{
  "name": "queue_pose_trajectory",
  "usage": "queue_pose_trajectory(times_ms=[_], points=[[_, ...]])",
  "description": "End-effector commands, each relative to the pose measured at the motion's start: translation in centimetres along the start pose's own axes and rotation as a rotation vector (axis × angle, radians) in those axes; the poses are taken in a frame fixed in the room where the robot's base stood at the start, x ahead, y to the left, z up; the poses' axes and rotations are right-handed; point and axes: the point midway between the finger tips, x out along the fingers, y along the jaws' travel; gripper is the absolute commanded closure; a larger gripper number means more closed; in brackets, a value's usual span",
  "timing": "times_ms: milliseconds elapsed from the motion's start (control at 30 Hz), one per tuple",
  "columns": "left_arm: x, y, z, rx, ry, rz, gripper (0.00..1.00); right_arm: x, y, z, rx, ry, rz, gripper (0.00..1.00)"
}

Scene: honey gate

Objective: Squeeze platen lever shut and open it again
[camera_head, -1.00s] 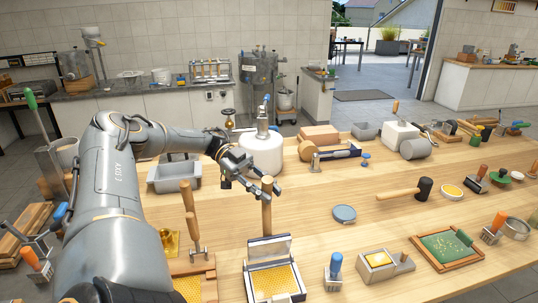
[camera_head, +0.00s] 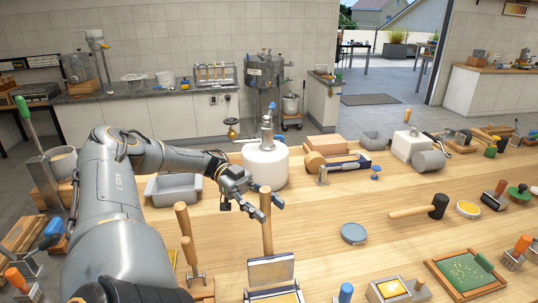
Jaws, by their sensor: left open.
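A wooden lever (camera_head: 266,226) stands upright behind a small press box at the bottom centre. The box's grey hinged platen lid (camera_head: 271,270) is raised, with a yellow honeycomb sheet (camera_head: 278,298) below it, cut by the picture's lower edge. My left gripper (camera_head: 270,206) reaches in from the left. Its fingers are apart at the lever's upper end, one on either side in the picture. I cannot tell whether they touch it. My right gripper is not in view.
A white container (camera_head: 265,166) and a grey tray (camera_head: 172,190) stand behind the gripper.

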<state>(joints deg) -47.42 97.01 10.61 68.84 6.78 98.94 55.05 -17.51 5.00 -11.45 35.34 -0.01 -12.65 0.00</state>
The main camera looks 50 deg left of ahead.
Motion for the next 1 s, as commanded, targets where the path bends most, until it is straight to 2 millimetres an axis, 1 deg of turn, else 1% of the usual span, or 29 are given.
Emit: queue_pose_trajectory(times_ms=[133, 233, 467, 700, 1000], points=[[-0.1, -0.1, -0.1, 0.002, 0.001, 0.000, 0.51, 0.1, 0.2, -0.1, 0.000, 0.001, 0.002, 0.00], [-0.5, -0.1, 0.1, 0.004, 0.001, -0.001, 0.51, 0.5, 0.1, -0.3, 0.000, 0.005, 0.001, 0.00], [-2.3, -0.1, 0.2, 0.005, 0.001, -0.002, 0.51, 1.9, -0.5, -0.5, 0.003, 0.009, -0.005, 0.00], [-4.2, -0.1, 0.2, 0.005, 0.000, -0.002, 0.51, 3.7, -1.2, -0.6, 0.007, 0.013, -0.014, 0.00], [-6.2, -0.1, 0.3, 0.004, 0.001, -0.002, 0.51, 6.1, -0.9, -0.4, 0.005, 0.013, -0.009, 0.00]])
